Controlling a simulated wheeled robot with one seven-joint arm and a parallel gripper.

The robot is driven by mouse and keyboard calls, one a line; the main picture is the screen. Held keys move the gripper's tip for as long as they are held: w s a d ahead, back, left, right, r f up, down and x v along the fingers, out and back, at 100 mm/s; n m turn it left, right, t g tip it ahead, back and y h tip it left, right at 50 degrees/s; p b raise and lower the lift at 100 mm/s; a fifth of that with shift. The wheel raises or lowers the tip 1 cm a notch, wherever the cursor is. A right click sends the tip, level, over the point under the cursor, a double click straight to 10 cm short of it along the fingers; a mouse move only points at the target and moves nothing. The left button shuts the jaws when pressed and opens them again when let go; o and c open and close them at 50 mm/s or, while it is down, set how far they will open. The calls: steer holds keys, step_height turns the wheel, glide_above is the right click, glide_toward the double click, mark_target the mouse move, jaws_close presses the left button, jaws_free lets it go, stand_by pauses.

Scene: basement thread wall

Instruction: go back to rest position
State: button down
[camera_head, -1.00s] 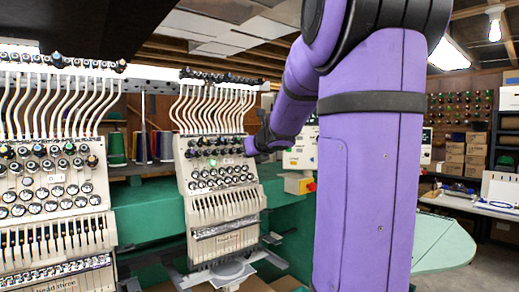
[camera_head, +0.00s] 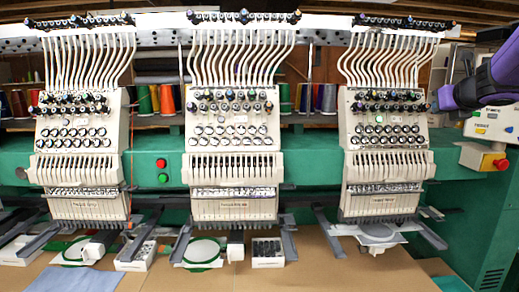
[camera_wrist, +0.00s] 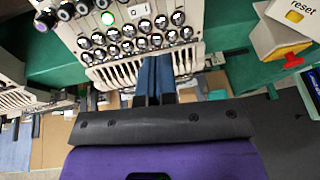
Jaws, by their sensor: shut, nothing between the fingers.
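My gripper (camera_head: 443,98) is at the right edge of the head view, on a purple arm. It is beside the right embroidery head (camera_head: 386,133), near its row of knobs, and I cannot tell the gap. In the wrist view, the two blue fingers (camera_wrist: 155,76) are together with nothing between them. They point at the front of an embroidery head (camera_wrist: 135,38) with a lit green lamp (camera_wrist: 107,18).
Two more embroidery heads (camera_head: 233,135) (camera_head: 80,140) stand to the left. A control box (camera_head: 492,125) with a red button is close to the arm; a reset box (camera_wrist: 290,28) shows in the wrist view. Hoops and small boxes (camera_head: 267,252) lie on the tan table (camera_head: 320,265).

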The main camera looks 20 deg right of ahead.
steer(key=s+a+f+n+g+y, duration=0.1)
steer(key=s+a+f+n+y, duration=0.15)
steer(key=a+n, duration=0.75)
steer(key=s+a+f+n+g+y, duration=0.1)
steer(key=a+n+y, duration=0.3)
steer(key=a+n, duration=0.65)
steer(key=s+a+f+n+g, duration=0.2)
steer(key=s+a+f+n, duration=0.2)
steer(key=s+a+n, duration=0.2)
steer(key=s+a+f+n+g+h, duration=0.1)
steer(key=s+a+f+n+g, duration=0.2)
steer(key=s+n, duration=0.6)
steer(key=a+f+n, duration=0.2)
steer(key=a+n, duration=0.1)
steer(key=n, duration=0.1)
steer(key=shift+s+f+g, duration=0.25)
steer(key=shift+s+g, duration=0.05)
steer(key=shift+s, duration=0.1)
steer(key=shift+d+h, duration=0.1)
steer(key=shift+h, duration=0.15)
